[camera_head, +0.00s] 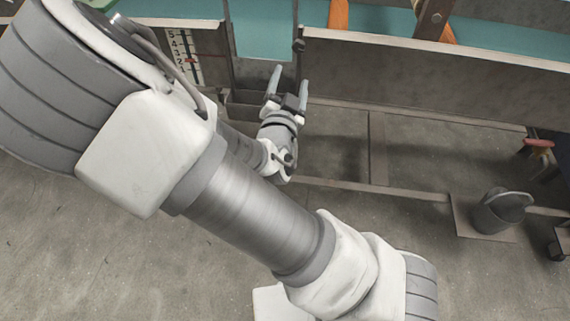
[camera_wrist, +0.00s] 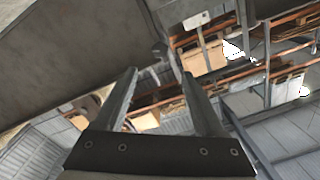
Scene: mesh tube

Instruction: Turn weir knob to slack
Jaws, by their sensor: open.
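A small dark knob (camera_head: 298,45) sits on the edge of the weir's upright frame in the head view, at the right side of the teal water opening. It appears to be the weir knob; its marking and turn position are too small to read. In the wrist view a small dark shape (camera_wrist: 161,52), likely the same knob, shows just beyond the fingertips. My gripper (camera_head: 289,77) is open and empty, its two fingers pointing up toward the knob, apart from it. The wrist view also shows the open fingers (camera_wrist: 160,73) with nothing between them.
A numbered depth gauge (camera_head: 183,55) is left of the weir. Teal water (camera_head: 270,30) fills the tank behind the grey wall (camera_head: 420,85). A grey bucket (camera_head: 500,211) stands on the floor at right, near a red-handled valve (camera_head: 538,143). Metal floor rails (camera_head: 377,150) run below.

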